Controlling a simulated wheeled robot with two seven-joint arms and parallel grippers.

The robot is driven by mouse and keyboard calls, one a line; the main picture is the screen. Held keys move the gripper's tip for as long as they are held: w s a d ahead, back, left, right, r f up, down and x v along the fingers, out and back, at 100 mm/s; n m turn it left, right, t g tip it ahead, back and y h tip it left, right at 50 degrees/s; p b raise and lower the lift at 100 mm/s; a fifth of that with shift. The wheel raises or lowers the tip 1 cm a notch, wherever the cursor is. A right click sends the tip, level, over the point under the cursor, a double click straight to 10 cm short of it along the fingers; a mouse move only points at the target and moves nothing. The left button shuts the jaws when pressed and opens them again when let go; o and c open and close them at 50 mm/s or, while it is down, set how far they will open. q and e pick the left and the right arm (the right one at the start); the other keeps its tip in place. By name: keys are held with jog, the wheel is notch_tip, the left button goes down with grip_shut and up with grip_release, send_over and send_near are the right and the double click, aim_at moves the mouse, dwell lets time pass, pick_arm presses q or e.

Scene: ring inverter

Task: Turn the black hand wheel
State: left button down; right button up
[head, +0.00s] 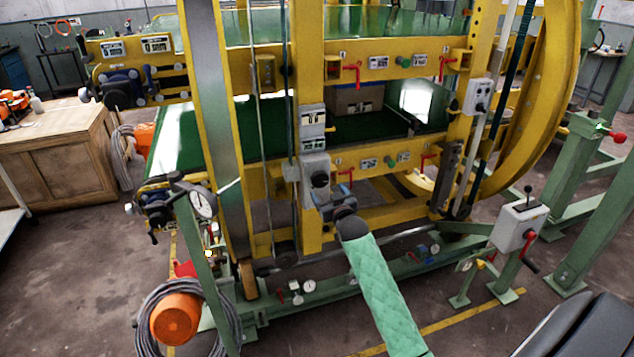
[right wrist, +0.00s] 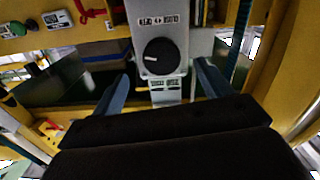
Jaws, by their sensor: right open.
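The black hand wheel (right wrist: 161,57) is a round, knob-like disc with a pale mark, on a grey box with small label plates above and below it. It also shows in the head view (head: 319,180) on the front of a yellow post. My right gripper (right wrist: 163,78) is open, with its two blue-grey fingers apart to the left and right of the wheel and nothing between them. It shows in the head view (head: 333,194) just below the wheel, at the end of my green-sleeved arm. I cannot tell whether a finger touches the wheel. My left gripper is out of view.
Red levers (head: 353,73) stick out nearby. A grey control box (head: 520,222) stands at the right. An orange reel (head: 175,318) and a wooden cabinet (head: 55,165) are at the left.

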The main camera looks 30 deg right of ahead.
aim_at(321, 180)
jog(key=shift+t, duration=0.3)
jog(key=x, duration=0.1)
jog(key=p+x, duration=0.1)
jog(key=x, duration=0.1)
jog(key=r+p+x, duration=0.1)
jog(key=x, duration=0.1)
jog(key=shift+w, duration=0.25)
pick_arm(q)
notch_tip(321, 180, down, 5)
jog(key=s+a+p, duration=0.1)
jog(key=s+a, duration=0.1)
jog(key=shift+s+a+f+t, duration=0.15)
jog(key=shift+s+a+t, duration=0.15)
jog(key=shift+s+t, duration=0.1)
pick_arm(e)
jog(key=shift+f+x, duration=0.25)
jog(key=shift+x, duration=0.9)
jog(key=c, duration=1)
jog(key=shift+m, duration=0.4)
